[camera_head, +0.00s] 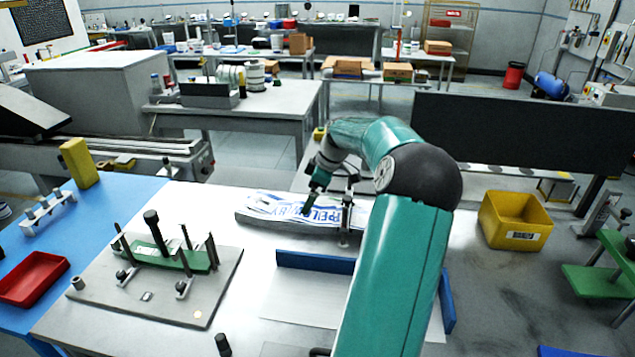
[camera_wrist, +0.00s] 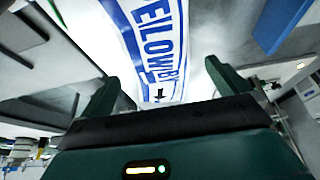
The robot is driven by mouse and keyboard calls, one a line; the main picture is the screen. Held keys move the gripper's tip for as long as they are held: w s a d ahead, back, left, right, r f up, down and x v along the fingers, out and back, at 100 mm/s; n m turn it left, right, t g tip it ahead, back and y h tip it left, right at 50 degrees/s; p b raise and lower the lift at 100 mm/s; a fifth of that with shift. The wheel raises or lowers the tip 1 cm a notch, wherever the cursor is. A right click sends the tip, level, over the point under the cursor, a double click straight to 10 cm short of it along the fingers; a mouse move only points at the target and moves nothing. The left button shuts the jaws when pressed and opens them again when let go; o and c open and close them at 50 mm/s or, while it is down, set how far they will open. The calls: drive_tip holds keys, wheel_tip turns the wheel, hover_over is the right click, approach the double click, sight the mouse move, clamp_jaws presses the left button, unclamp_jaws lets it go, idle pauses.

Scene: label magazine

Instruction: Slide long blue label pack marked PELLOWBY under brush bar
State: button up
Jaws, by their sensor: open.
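The long label pack (camera_head: 270,207), white with blue lettering and stripes, lies on the light table, partly hidden by my arm. In the wrist view the pack (camera_wrist: 150,35) shows large blue letters, part of PELLOWBY. My gripper (camera_head: 311,197) is over the right part of the pack, pointing down. In the wrist view its two fingers (camera_wrist: 160,88) are apart, with the pack showing between them; contact cannot be told. A small metal fixture with posts (camera_head: 345,212) stands at the pack's right part, possibly the brush bar; my arm hides much of it.
A grey plate (camera_head: 213,302) with a green block and black posts stands front left. A blue-edged guide (camera_head: 315,262) lies in front of the pack. A yellow bin (camera_head: 515,220) stands right, a red tray (camera_head: 33,278) left. Some bare tabletop lies left of the pack.

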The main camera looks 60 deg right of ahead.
drive_tip(key=x, duration=0.7)
drive_tip(key=shift+w+f, duration=0.15)
drive_tip(key=shift+f, duration=0.2)
drive_tip(key=shift+c, duration=0.2)
drive_tip(key=c, duration=1.3)
drive_tip(key=o, duration=1.3)
drive_tip(key=shift+o, duration=0.2)
drive_tip(key=v, duration=1.4)
drive_tip(key=shift+w+a, duration=0.1)
